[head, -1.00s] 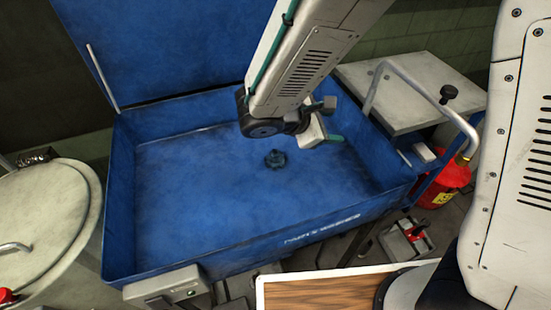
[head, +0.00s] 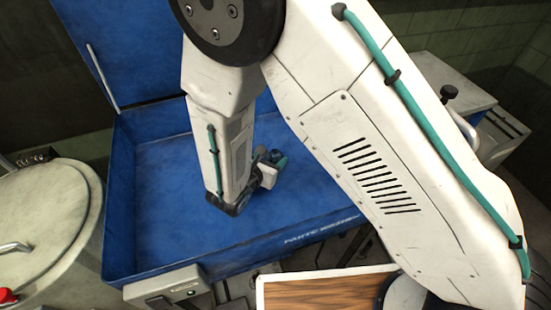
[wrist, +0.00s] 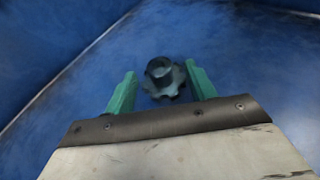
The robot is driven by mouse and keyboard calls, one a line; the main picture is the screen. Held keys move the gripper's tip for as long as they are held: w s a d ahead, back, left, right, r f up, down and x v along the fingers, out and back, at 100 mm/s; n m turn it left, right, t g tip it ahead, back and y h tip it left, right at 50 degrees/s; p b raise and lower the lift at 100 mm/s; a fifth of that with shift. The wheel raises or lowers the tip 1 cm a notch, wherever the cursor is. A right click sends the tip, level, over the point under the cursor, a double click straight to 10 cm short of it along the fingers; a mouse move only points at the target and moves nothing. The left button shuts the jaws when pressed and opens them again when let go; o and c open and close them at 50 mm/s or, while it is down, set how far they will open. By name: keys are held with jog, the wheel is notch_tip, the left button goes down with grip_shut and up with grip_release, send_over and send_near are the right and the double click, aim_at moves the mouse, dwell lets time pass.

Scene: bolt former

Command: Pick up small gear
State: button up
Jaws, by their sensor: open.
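The small gear (wrist: 163,79) is a dark, toothed part with a raised hub. It lies on the blue floor of the parts washer basin (head: 165,190). In the wrist view it sits between and just beyond the two green fingertips of my gripper (wrist: 160,88). The fingers are open, with one on each side of the gear, and I see no contact. In the head view my arm reaches down into the basin. My gripper (head: 272,162) is partly hidden there, and the gear is hidden behind the arm.
The basin's raised lid (head: 120,50) stands behind it, and its walls surround the work area. A round grey drum (head: 50,215) is at the left. A wooden board (head: 320,292) is at the front. The basin floor left of my arm is clear.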

aim_at(273, 155)
jog(key=x, duration=0.3)
jog(key=shift+w+d+f, duration=0.1)
jog(key=shift+w, duration=0.05)
grip_shut()
